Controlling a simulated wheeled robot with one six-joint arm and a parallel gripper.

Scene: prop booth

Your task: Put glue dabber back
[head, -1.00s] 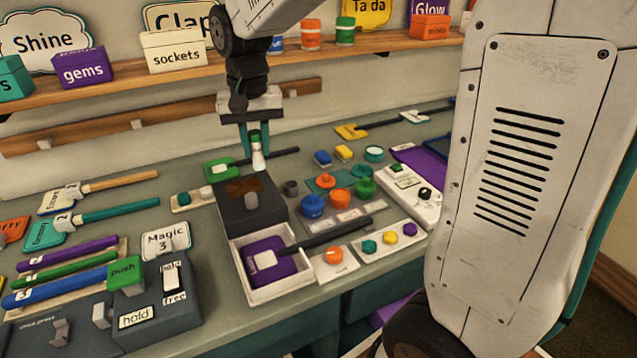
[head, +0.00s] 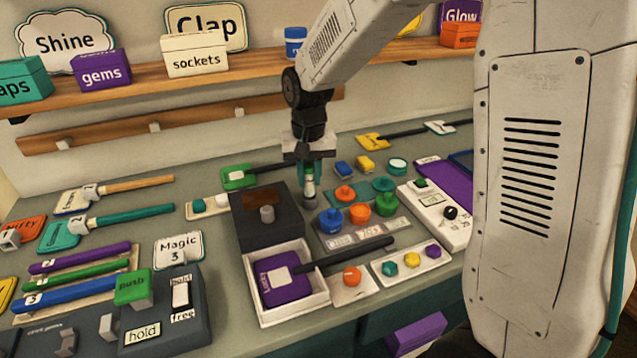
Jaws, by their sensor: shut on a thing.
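My gripper (head: 316,178) is shut on the glue dabber (head: 309,187), a small upright bottle with a pale body and a green top. The teal fingers cover part of its top. The dabber stands directly over a small dark grey cup (head: 309,203), behind the row of colored pots. Its lower end is at the cup's mouth; I cannot tell how far inside it is.
A dark box (head: 262,230) with a grey knob stands close on the left. Blue, orange and green pots (head: 360,213) stand close on the right. A white tray (head: 318,305) with a purple sign is in front.

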